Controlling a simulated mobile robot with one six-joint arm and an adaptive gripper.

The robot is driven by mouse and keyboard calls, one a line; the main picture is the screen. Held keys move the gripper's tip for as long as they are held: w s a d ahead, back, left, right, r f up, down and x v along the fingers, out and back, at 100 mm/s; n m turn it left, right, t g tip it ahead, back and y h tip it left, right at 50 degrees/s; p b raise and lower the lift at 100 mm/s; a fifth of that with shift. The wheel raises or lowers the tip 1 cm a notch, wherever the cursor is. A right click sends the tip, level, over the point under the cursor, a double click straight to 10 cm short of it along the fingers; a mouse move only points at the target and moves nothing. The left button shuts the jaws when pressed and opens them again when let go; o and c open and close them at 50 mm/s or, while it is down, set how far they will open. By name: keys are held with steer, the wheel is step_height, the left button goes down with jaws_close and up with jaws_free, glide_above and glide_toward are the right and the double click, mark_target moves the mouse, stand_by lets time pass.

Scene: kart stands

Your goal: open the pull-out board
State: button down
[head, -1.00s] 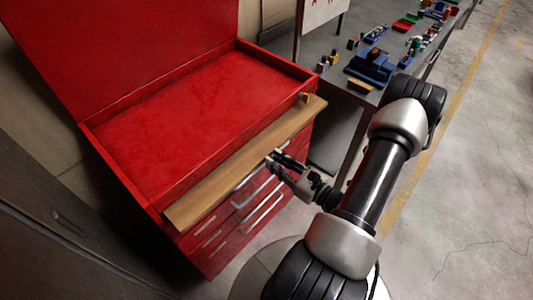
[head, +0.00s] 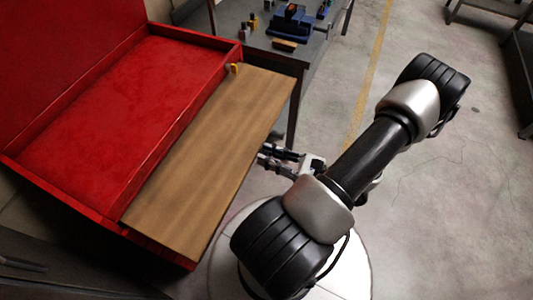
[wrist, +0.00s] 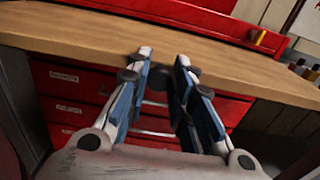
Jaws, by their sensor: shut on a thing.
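The pull-out board (head: 205,160) is a wide wooden slab, standing well out from the front of the red tool cabinet (head: 75,200). It also shows in the wrist view (wrist: 75,28), running across in front of me. My gripper (head: 265,157) is at the board's front edge, about midway along it. In the wrist view my gripper (wrist: 163,68) has its fingers closed around a small dark knob (wrist: 161,76) at that edge. The fingers partly hide the knob.
Closed red drawers (wrist: 75,95) with labels and bar handles lie below the board. A small yellow item (head: 234,68) sits by the board's far corner. A grey bench (head: 265,40) with a blue vise (head: 292,22) stands behind.

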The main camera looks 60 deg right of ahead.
steer(key=c, duration=1.4)
jaws_free()
steer(key=s, duration=1.2)
steer(key=shift+d, duration=0.45)
